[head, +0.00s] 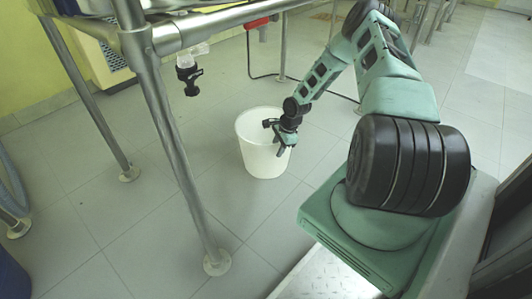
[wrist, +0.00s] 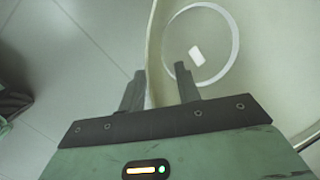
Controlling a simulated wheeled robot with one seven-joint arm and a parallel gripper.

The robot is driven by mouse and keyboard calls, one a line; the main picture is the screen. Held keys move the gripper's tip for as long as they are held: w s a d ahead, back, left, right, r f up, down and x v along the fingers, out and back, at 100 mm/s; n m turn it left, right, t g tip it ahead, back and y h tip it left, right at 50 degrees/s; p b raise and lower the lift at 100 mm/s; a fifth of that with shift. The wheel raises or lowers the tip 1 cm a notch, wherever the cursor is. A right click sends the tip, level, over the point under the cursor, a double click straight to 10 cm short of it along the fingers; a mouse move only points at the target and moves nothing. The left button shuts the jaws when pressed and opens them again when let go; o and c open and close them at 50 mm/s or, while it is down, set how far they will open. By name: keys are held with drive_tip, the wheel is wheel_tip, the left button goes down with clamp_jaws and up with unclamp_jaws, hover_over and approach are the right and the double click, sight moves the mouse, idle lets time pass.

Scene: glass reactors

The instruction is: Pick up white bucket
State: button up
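The white bucket (head: 259,158) stands upright on the tiled floor, below and right of the steel frame in the head view. My gripper (head: 275,137) is at the right side of its rim, pointing down. In the wrist view my gripper (wrist: 160,72) has its two fingers apart, with the bucket wall (wrist: 151,60) between them. The left finger is outside the bucket and the right finger is over its inside. There is a gap between the fingers, and no firm grip shows. The bucket's inside looks empty, with a ring and a small pale patch on its bottom.
A steel tube frame (head: 165,110) stands left of the bucket, with a foot (head: 217,262) on the floor. A black clamp or valve (head: 189,78) hangs from it. A red-handled part (head: 257,23) is behind. The floor (head: 130,210) between the frame legs is bare.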

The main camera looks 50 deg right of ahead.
drive_tip(key=shift+w+a+f, duration=0.15)
drive_tip(key=shift+f, duration=0.55)
clamp_jaws()
idle(0.8)
drive_tip(key=shift+r, duration=0.15)
